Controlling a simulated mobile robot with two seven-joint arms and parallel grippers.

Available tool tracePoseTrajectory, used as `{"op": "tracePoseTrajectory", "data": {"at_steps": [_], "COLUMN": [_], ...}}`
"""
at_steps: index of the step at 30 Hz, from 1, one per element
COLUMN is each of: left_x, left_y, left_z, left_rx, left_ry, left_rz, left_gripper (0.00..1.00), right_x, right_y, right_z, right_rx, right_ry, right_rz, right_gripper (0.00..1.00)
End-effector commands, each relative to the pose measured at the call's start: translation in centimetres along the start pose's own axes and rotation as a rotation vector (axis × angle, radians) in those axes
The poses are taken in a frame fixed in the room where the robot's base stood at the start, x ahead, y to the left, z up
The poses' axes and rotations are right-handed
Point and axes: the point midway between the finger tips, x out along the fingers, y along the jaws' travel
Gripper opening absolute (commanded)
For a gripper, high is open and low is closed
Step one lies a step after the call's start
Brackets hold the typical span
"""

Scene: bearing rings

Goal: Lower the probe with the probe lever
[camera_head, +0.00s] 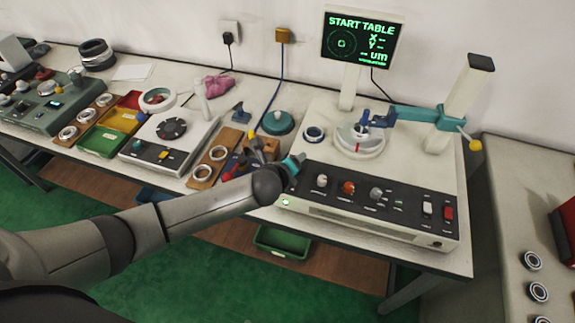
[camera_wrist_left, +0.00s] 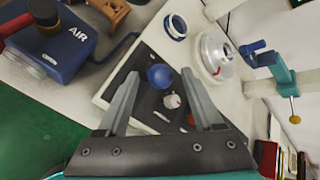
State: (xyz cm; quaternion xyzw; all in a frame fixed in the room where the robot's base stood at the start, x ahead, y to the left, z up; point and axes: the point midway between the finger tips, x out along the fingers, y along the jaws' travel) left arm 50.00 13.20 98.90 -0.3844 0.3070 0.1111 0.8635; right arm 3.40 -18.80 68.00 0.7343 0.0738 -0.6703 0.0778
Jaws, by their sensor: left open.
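The probe lever (camera_head: 474,144) is a short rod with a yellow ball end on the teal probe arm (camera_head: 415,117), at the right of the measuring station. It also shows in the left wrist view (camera_wrist_left: 294,119). The blue probe (camera_head: 378,121) is at the arm's left end, close to the ring seat on the round turntable (camera_head: 359,141); whether it touches is unclear. My left gripper (camera_head: 294,163) is over the left end of the control panel, well left of the lever. My right gripper is not in view.
The black control panel (camera_head: 383,200) has several knobs and a red switch. The monitor (camera_head: 362,41) reads START TABLE. A dark-blue ring (camera_head: 314,134) lies left of the turntable. The grey column (camera_head: 462,100) carries the probe arm. A blue AIR box (camera_wrist_left: 50,45) is near my gripper.

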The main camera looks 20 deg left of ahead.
Motion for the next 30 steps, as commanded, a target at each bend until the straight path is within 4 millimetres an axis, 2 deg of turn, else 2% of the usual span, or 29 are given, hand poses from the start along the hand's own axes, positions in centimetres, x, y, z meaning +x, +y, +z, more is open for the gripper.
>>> {"op": "tracePoseTrajectory", "data": {"at_steps": [8,30], "left_x": [-2.6,-13.4], "left_y": [0.0,0.0], "left_z": [0.1,0.0], "left_rx": [0.001,0.000], "left_ry": [0.001,0.000], "left_rz": [-0.001,0.001], "left_gripper": [0.68,0.68], "right_x": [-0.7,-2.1], "right_y": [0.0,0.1], "right_z": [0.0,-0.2], "right_rx": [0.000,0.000], "right_ry": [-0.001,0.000], "right_rz": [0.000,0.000], "right_gripper": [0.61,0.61]}}
